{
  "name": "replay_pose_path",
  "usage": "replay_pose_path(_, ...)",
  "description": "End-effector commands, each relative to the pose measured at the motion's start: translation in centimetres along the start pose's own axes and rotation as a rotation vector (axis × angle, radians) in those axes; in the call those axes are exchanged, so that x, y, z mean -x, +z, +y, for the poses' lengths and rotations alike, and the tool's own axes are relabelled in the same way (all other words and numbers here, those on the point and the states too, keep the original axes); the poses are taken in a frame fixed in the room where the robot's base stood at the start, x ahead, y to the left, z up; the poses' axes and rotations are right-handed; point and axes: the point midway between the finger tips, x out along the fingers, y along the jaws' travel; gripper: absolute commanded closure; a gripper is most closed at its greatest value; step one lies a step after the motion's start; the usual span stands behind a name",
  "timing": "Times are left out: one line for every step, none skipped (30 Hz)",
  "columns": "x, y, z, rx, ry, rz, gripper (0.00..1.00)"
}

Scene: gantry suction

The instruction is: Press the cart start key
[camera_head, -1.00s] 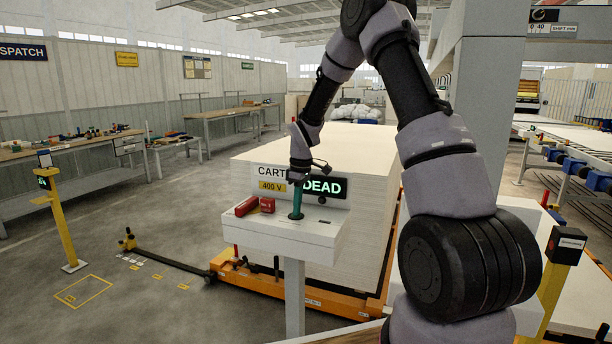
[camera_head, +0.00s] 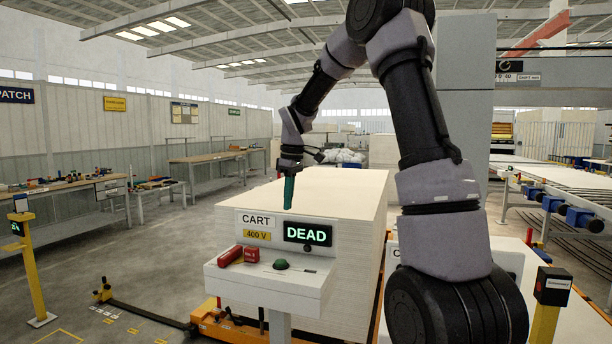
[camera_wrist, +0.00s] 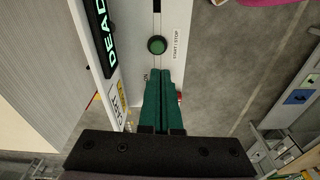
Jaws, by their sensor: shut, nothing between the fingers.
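The cart console (camera_head: 262,288) is a white panel marked CART, with a 400 V label and a display (camera_head: 307,234) reading DEAD in green. A round green key (camera_head: 281,264) sits on its sloping top. In the wrist view the green key (camera_wrist: 157,45) lies just beyond my fingertips, beside a START/STOP label (camera_wrist: 177,43). My gripper (camera_head: 288,205) has green fingers, shut and empty, pointing down above the console. They are clearly apart from the key in the head view. The fingers also show in the wrist view (camera_wrist: 162,75).
A red key or handle (camera_head: 230,256) and a small red block (camera_head: 251,254) sit left of the green key. A large pale stack (camera_head: 345,190) stands behind the console on an orange cart (camera_head: 220,325). A yellow post (camera_head: 32,275) stands at far left.

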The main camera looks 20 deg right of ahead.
Motion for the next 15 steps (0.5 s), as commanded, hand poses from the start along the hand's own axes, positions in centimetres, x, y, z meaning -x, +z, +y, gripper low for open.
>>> replay_pose_path(0.9,0.5,-0.5,-0.027,0.013,0.01,1.0)
replay_pose_path(1.4,0.7,-0.8,-0.046,0.019,0.015,1.0)
replay_pose_path(2.0,1.1,-1.1,-0.069,0.028,0.023,1.0)
replay_pose_path(2.5,1.4,-1.4,-0.089,0.034,0.028,1.0)
replay_pose_path(2.9,1.7,-1.7,-0.107,0.04,0.034,1.0)
replay_pose_path(3.5,2.1,-2.0,-0.133,0.048,0.043,1.0)
replay_pose_path(3.9,2.4,-2.3,-0.152,0.054,0.05,1.0)
replay_pose_path(4.4,2.7,-2.6,-0.17,0.06,0.057,1.0)
replay_pose_path(4.9,3.1,-3.0,-0.196,0.067,0.066,1.0)
replay_pose_path(5.3,3.4,-3.3,-0.215,0.073,0.074,1.0)
replay_pose_path(5.7,3.8,-3.6,-0.235,0.077,0.081,1.0)
replay_pose_path(6.3,4.2,-4.1,-0.262,0.084,0.092,1.0)
replay_pose_path(6.6,4.5,-4.4,-0.28,0.088,0.1,1.0)
replay_pose_path(7.0,4.9,-4.7,-0.3,0.093,0.108,1.0)
replay_pose_path(7.5,5.3,-5.0,-0.324,0.099,0.119,1.0)
